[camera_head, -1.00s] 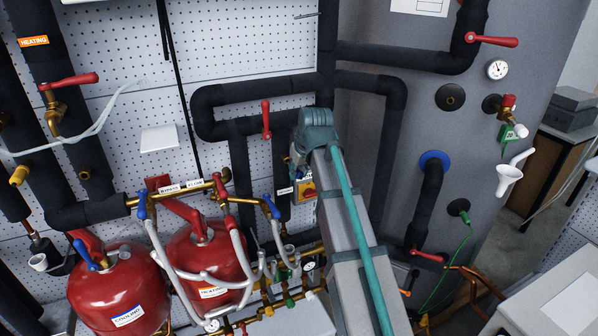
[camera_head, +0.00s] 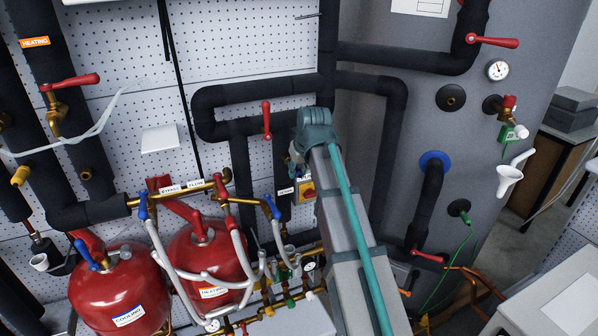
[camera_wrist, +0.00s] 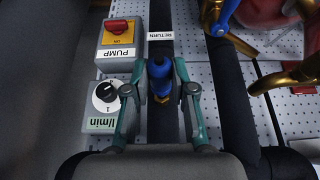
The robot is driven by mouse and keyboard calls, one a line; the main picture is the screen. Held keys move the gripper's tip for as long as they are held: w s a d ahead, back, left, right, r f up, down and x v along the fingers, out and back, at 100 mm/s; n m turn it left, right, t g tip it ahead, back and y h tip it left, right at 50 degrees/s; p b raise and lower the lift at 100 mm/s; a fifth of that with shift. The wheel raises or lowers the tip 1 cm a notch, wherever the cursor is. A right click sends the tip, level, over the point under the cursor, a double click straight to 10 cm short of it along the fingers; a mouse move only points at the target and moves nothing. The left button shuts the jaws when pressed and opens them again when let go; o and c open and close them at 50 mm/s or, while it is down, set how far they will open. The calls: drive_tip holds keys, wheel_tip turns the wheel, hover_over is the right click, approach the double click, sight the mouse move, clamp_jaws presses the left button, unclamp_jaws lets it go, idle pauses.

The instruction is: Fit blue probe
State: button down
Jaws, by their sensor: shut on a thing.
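In the wrist view the blue probe (camera_wrist: 160,72) is between the two teal fingers of my gripper (camera_wrist: 161,68), which is shut on it. The probe lies over a black insulated pipe (camera_wrist: 163,25) carrying a RETURN label (camera_wrist: 161,36). A small brass piece (camera_wrist: 162,99) shows at the near end of the probe. I cannot tell whether the probe is seated in anything. In the head view my gripper (camera_head: 296,168) is mostly hidden by my arm, and the probe cannot be made out there.
A red-and-yellow PUMP switch (camera_wrist: 118,32) and an l/min dial box (camera_wrist: 103,100) sit close to the left of the pipe in the wrist view. Red tanks (camera_head: 118,287) and hoses stand to the left in the head view. A grey cylinder (camera_head: 450,130) stands right.

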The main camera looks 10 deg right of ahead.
drive_tip(key=shift+w+a, duration=0.15)
drive_tip(key=shift+w, duration=0.6)
drive_tip(key=shift+w+a, duration=0.15)
drive_tip(key=shift+w, duration=0.6)
drive_tip(key=c, duration=0.9)
unclamp_jaws()
drive_tip(key=shift+r, duration=0.1)
